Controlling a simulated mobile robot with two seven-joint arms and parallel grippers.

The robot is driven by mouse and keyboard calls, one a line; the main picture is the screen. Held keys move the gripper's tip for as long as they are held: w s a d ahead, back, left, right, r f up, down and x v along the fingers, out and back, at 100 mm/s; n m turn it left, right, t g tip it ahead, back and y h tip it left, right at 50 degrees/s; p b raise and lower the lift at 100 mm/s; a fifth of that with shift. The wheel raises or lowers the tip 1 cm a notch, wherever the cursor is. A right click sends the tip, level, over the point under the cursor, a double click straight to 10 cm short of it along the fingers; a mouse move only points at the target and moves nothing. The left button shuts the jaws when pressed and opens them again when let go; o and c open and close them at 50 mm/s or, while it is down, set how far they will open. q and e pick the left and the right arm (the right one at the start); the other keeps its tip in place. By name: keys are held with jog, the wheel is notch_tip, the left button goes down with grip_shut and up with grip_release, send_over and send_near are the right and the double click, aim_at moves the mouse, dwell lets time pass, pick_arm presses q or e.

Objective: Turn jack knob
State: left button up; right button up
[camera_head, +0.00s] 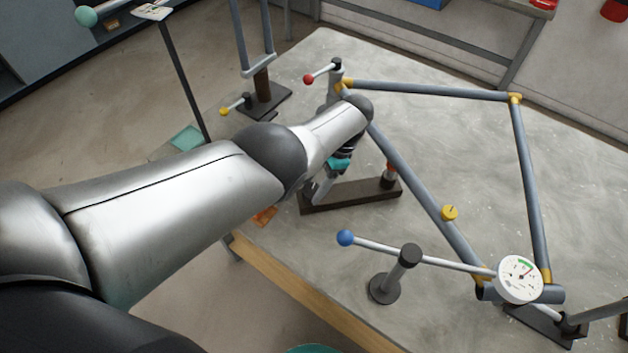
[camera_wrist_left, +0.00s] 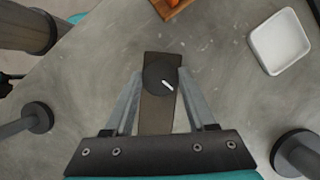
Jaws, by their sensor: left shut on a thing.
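The jack knob (camera_wrist_left: 160,73) is a round black knob with a white pointer mark, seen from above in the left wrist view. It sits at the end of a dark bar. My left gripper (camera_wrist_left: 158,88) is shut on the knob, with one finger on each side. In the head view my left gripper (camera_head: 322,188) reaches down at the left end of the dark jack base (camera_head: 352,194). My arm and gripper hide the knob there. My right gripper is not in view.
A grey tube frame (camera_head: 430,89) with yellow joints lies over the table (camera_head: 440,130). A white dial gauge (camera_head: 519,279), a blue-ball lever (camera_head: 346,238) and a red-ball lever (camera_head: 308,79) stand around it. A white tray (camera_wrist_left: 278,42) shows in the wrist view.

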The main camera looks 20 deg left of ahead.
pick_arm(q)
jog(key=shift+m, duration=0.3)
jog(key=o, duration=1.4)
jog(key=shift+c, duration=0.2)
jog(key=p+v, duration=0.3)
jog(key=v, duration=1.2)
jog(key=shift+s+d, duration=0.1)
jog(key=shift+s, duration=0.05)
